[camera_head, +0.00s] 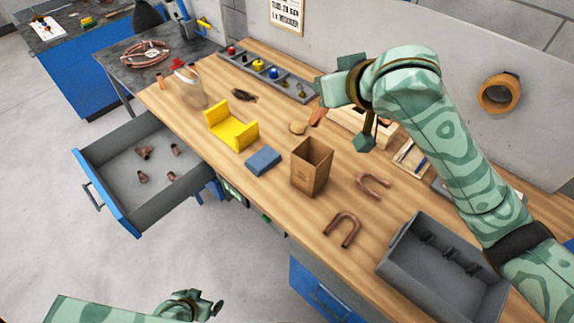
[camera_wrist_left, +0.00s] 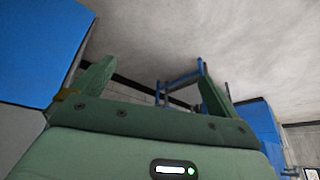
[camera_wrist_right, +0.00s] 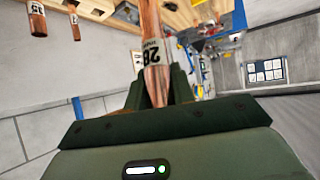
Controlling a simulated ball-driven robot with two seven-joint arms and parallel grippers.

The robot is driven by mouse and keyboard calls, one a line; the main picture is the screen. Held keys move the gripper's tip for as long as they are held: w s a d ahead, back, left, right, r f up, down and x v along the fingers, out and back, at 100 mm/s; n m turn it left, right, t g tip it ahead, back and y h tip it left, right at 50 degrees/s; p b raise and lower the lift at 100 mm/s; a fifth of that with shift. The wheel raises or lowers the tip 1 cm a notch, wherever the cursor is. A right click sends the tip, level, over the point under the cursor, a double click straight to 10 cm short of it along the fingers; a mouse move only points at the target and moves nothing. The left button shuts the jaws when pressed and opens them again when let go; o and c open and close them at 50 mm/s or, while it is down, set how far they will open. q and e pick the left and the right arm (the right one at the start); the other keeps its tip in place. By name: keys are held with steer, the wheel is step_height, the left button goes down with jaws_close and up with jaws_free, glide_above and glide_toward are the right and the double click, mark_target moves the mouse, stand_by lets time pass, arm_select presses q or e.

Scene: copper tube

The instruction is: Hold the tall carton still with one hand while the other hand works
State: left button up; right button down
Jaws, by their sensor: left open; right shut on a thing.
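The tall carton (camera_head: 309,170) is a brown open-topped box standing upright on the wooden bench, with no gripper touching it. My left gripper (camera_head: 207,307) is low at the bottom of the head view, off the bench and well apart from the carton. In the left wrist view its fingers (camera_wrist_left: 155,88) are spread with nothing between them.
Two U-shaped copper tubes (camera_head: 343,229) lie right of the carton. A grey bin (camera_head: 405,270) is at the bench's right front. A blue block (camera_head: 263,161) and yellow cradle (camera_head: 229,130) are left. An open drawer (camera_head: 110,157) with several fittings juts out at left.

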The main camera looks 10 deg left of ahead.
arm_select(q)
steer(key=w+r+n+t+h, duration=0.1)
steer(key=w+r+t, duration=0.2)
steer(key=w+r, duration=0.8)
steer(key=w+r+n+t, duration=0.1)
steer(key=w+r+t, duration=0.2)
steer(key=w+r, duration=0.75)
steer(key=w+d+r+h, duration=0.1)
steer(key=w+d+r, duration=0.1)
steer(key=d+r, duration=0.1)
steer(key=w+d+r+m+t+h, duration=0.1)
steer(key=w+d+r, duration=0.1)
steer(key=d+r, duration=0.1)
steer(key=w+d+r+m+h, duration=0.1)
steer(key=w+d+r, duration=0.1)
steer(key=d+r, duration=0.1)
steer(key=shift+w+d+r+t+h, duration=0.2)
steer(key=shift+d+r+t+h, duration=0.1)
steer(key=shift+r, duration=0.25)
steer(key=s+d+r+m+g+h, duration=0.1)
steer(key=s+d+r+m, duration=0.2)
steer(key=d, duration=0.4)
steer(key=s+d+r+m+h, duration=0.2)
steer(key=d, duration=0.4)
glide_toward(319, 155)
steer(key=x, duration=0.6)
steer(key=shift+d+r, duration=0.1)
